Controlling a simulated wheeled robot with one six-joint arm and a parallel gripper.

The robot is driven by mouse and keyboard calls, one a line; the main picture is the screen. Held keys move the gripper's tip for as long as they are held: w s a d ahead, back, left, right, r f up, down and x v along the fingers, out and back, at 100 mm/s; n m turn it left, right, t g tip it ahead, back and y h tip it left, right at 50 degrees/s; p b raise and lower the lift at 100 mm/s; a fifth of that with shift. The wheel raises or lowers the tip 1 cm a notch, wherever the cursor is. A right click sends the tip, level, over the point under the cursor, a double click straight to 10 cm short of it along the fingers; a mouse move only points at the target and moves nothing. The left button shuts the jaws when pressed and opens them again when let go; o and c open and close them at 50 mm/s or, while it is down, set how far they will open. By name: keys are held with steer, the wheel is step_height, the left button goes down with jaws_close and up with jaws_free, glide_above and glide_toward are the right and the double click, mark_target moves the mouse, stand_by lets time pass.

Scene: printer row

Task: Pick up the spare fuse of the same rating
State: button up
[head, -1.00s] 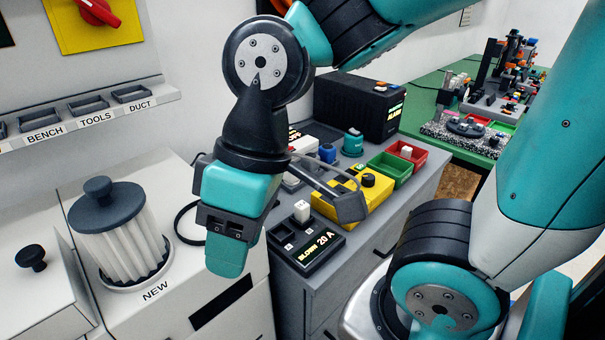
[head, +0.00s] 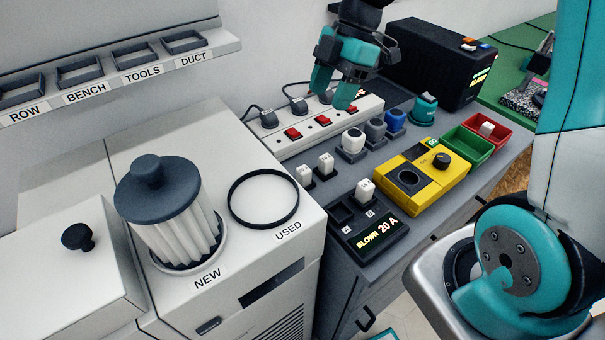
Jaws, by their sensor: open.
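A dark fuse holder (head: 372,236) on the grey cabinet top reads "BLOWN 20 A". A white fuse (head: 365,189) stands upright in one of its slots, and the other slot looks empty. Two more white fuses, a left one (head: 304,175) and a right one (head: 326,163), stand in small dark bases behind the holder. Their ratings are too small to read. My gripper (head: 333,95) is open and empty, pointing down above the back of the white power strip (head: 268,128), behind and apart from the fuses.
A yellow tester (head: 425,187), a green bin (head: 467,146) and a red bin (head: 508,137) with a white piece stand to the right. White, grey and blue knob-like pieces (head: 375,129) stand between strip and tester. A pleated filter (head: 170,215) is at left.

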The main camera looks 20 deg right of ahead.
steer(key=p, duration=0.1)
glide_toward(304, 169)
steer(key=x, duration=0.5)
steer(key=shift+w+a, duration=0.1)
steer(key=shift+w, duration=0.25)
steer(key=p+x, duration=0.1)
steer(key=x, duration=0.3)
steer(key=shift+s+f+p, duration=0.15)
steer(key=shift+s+p, duration=0.2)
steer(key=shift+s, duration=0.1)
steer(key=shift+a+f, duration=0.15)
steer(key=shift+f, duration=0.3)
steer(key=c, duration=1)
